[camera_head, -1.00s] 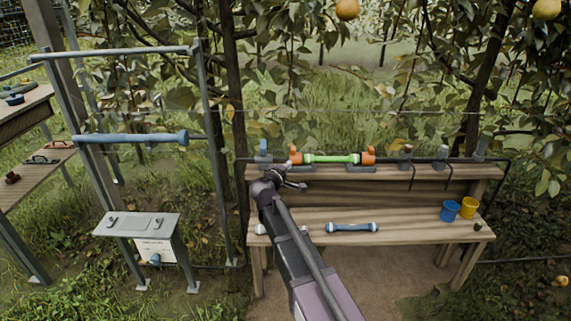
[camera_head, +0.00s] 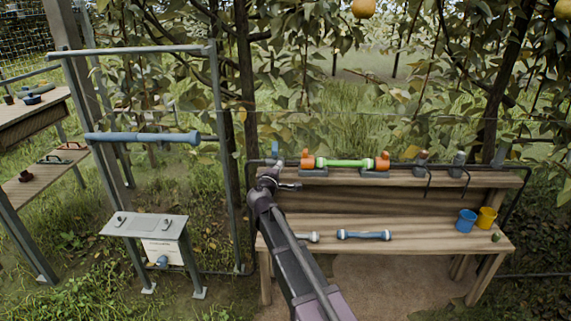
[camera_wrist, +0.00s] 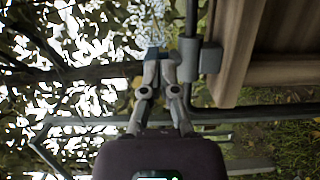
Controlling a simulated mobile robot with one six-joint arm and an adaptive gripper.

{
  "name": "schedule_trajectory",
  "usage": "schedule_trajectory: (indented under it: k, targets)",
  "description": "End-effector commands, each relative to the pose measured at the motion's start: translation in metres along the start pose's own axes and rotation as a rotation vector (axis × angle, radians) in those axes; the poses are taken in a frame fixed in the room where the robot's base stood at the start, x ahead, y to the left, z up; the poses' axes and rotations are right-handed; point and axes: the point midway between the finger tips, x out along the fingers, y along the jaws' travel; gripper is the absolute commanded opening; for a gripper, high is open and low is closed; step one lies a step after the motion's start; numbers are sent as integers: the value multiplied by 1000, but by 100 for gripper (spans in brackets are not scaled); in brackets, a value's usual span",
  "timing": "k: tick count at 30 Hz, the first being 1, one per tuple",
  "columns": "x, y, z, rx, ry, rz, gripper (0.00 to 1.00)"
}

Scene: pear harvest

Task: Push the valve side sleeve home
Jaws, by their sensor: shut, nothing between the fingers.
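The green pipe piece (camera_head: 344,163) lies along the bench's back ledge, with an orange sleeve at each end. The left orange sleeve (camera_head: 307,160) is on the side of the blue valve handle (camera_head: 275,150); the right orange sleeve (camera_head: 382,162) is at the other end. Whether the left sleeve is fully seated is too small to tell. My gripper (camera_head: 279,183) is shut and empty, at the ledge's left end, left of and below the left sleeve. In the wrist view my gripper (camera_wrist: 160,58) has its tips by a bluish part and a grey fitting (camera_wrist: 187,62). No orange sleeve shows there.
A grey frame (camera_head: 226,165) stands left of the bench.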

Motion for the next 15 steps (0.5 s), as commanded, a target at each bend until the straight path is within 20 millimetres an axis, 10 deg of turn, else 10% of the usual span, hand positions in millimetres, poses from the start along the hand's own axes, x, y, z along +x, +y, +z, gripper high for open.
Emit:
schedule_trajectory:
  k: [15]
  targets:
    - [68,0,-2,0,-2,0,0]
